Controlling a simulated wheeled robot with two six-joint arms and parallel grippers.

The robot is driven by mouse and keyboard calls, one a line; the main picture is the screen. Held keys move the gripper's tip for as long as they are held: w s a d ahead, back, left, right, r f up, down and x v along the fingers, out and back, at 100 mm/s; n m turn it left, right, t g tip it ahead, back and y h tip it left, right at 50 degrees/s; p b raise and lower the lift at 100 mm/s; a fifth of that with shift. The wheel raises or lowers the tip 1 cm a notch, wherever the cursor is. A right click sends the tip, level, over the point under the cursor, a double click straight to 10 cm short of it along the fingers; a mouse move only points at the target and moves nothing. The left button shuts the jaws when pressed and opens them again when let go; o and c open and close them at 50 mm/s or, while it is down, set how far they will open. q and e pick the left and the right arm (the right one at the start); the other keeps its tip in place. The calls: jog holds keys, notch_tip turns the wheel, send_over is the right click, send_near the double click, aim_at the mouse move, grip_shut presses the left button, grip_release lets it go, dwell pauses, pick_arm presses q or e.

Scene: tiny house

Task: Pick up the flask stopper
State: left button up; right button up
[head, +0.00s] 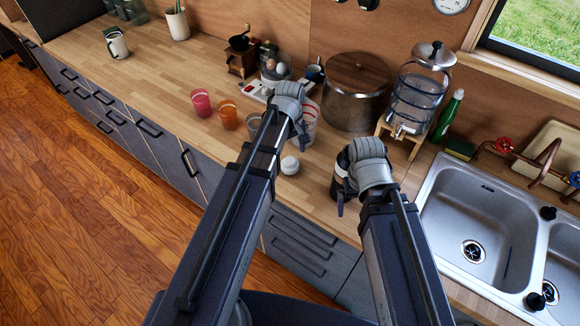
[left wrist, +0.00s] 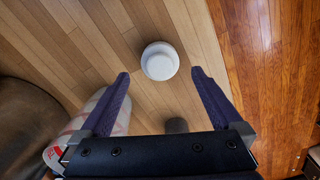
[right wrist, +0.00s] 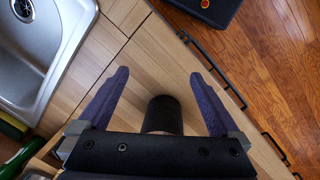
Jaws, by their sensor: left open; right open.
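A small white round piece that looks like the flask stopper (head: 290,165) stands on the wooden counter near its front edge. In the left wrist view the stopper (left wrist: 160,61) shows from above, just beyond and between the fingertips, touching neither. My left gripper (left wrist: 160,73) is open and empty, pointing down above the counter. My right gripper (right wrist: 160,76) is open and points down over the counter beside the sink. A dark cylinder, perhaps the flask (right wrist: 163,116), stands below it, partly hidden by the gripper body. No contact with it is visible.
A measuring jug with red marks (head: 308,115) stands close to my left gripper. Pink (head: 201,103) and orange (head: 228,115) glasses are to the left. A large steel pot (head: 353,105) and a water dispenser (head: 420,95) stand behind. The sink (head: 480,215) is at right.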

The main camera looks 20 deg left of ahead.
aim_at(290, 160)
pick_arm(q)
jog(key=shift+f+b, duration=2.55)
jog(key=shift+f, duration=0.15)
pick_arm(e)
jog(key=shift+f, duration=2.65)
pick_arm(q)
jog(key=shift+r, duration=0.1)
pick_arm(e)
jog(key=shift+r, duration=0.1)
pick_arm(q)
jog(key=shift+c, duration=0.4)
jog(key=c, duration=1.2)
jog(key=shift+r, duration=0.15)
jog(key=shift+c, duration=0.2)
pick_arm(e)
jog(key=shift+r, duration=0.1)
pick_arm(q)
notch_tip(290, 160, up, 18)
jog(key=p, duration=1.8)
pick_arm(e)
notch_tip(290, 160, up, 18)
pick_arm(q)
jog(key=shift+d, duration=0.1)
